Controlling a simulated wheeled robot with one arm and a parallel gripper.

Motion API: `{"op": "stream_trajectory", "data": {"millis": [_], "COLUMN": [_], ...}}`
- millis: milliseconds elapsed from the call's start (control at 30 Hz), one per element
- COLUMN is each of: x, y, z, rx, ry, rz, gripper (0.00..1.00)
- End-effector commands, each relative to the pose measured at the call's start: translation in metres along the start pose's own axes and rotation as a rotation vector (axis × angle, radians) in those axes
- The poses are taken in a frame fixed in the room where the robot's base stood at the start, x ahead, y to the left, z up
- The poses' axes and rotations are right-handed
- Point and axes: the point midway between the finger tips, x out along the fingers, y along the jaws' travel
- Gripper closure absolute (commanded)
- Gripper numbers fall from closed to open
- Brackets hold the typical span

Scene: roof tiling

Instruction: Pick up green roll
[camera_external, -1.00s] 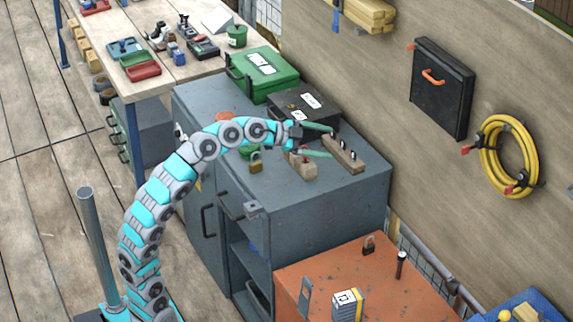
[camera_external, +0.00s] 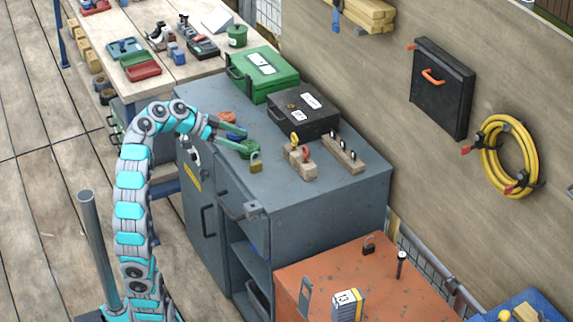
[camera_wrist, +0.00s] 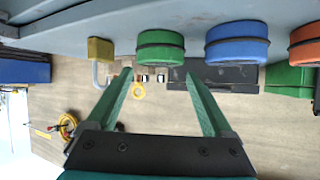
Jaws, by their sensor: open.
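The green roll (camera_wrist: 160,46) has a dark band around it and stands in the wrist view between a brass padlock (camera_wrist: 101,50) and a blue roll (camera_wrist: 237,44). In the external view the green roll (camera_external: 249,150) is on the grey cabinet top, partly hidden by my gripper. My gripper (camera_wrist: 158,77) is open, with green fingers pointing toward the green roll. The roll is roughly lined up between the fingertips and beyond them. Nothing is held. Whether the fingers touch the roll cannot be told.
An orange roll (camera_external: 227,117) sits behind the gripper. The brass padlock (camera_external: 256,162) is right beside the green roll. Wooden blocks (camera_external: 300,162), a black case (camera_external: 303,112) and a green case (camera_external: 262,76) also occupy the grey cabinet (camera_external: 340,205). Its front right top is clear.

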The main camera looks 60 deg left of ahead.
Motion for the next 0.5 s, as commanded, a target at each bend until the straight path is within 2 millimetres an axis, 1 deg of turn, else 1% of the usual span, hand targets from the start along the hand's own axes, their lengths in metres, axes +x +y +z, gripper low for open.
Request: {"op": "stream_trajectory", "data": {"millis": [67, 167, 267, 500], "x": [-0.005, -0.004, 0.005, 0.033], "y": [0.0, 0.0, 0.0, 0.0], "z": [0.007, 0.011, 0.012, 0.012], "rx": [-0.028, -0.056, -0.061, -0.062], "ry": [0.001, 0.002, 0.001, 0.002], "rz": [0.007, 0.014, 0.016, 0.014], "gripper": [0.14, 0.14, 0.14, 0.14]}}
